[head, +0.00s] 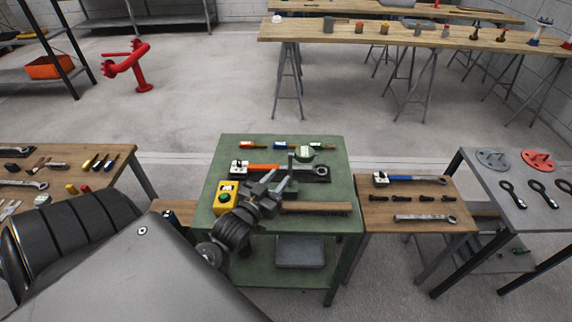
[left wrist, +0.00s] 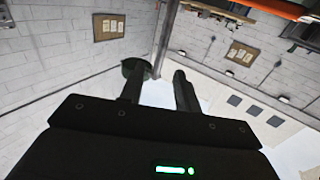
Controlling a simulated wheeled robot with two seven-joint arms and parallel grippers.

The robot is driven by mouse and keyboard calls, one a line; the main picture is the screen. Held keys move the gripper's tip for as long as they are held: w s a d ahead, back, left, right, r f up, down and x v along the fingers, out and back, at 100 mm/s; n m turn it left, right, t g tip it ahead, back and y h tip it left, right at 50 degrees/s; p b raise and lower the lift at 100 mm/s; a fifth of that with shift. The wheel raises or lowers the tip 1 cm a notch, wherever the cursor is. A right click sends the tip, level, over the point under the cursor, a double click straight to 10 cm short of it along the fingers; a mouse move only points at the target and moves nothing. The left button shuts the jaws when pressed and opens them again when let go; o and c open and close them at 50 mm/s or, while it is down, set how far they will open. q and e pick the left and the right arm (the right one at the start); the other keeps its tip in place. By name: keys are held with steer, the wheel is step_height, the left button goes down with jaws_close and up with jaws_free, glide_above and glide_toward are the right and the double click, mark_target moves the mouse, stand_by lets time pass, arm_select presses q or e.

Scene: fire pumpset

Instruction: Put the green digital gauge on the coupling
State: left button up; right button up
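The green digital gauge (head: 305,153) with a pale face is on or just above the green table (head: 343,150), toward its back right. My left gripper (head: 278,180) is over the middle of this table, to the lower left of the gauge. In the left wrist view its two fingers (left wrist: 158,88) stand apart with a clear gap between them. A dark green round thing (left wrist: 136,66), perhaps the gauge, shows by the tip of the left-hand finger. I cannot tell whether they touch. A grey upright piece (head: 290,161) stands near the fingers; I cannot tell if it is the coupling. My right gripper is not in view.
A yellow box with a green button (head: 226,197) is left of the gripper. An orange-handled wrench (head: 262,168) and a wooden handle (head: 320,207) lie close by. Small coloured tools line the table's back edge. A wooden side table (head: 445,215) holds more tools at right.

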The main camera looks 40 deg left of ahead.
arm_select(q)
steer(key=shift+s+d, duration=0.15)
steer(key=shift+s, duration=1)
steer(key=shift+s+d, duration=0.15)
steer(key=shift+s, duration=1)
